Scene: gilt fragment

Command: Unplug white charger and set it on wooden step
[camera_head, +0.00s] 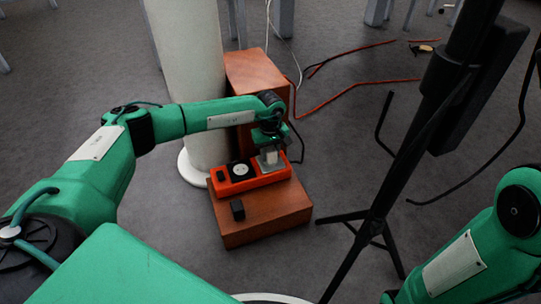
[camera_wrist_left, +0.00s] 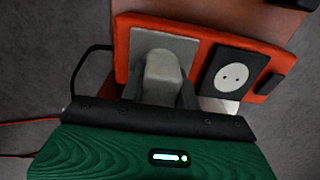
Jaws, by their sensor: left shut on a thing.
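The white charger (camera_head: 270,156) is at the grey socket plate (camera_wrist_left: 192,47) on the orange power block (camera_head: 238,187). My left gripper (camera_head: 269,148) is shut on the charger from above. In the left wrist view the charger (camera_wrist_left: 163,72) stands between the fingers, in front of the grey plate; whether its pins are fully seated cannot be told.
A white column (camera_head: 190,70) rises behind the step on the left, beside a taller wooden box (camera_head: 258,72). A black stand (camera_head: 385,190) with tripod legs stands to the right. Red and white cables lie on the grey floor behind.

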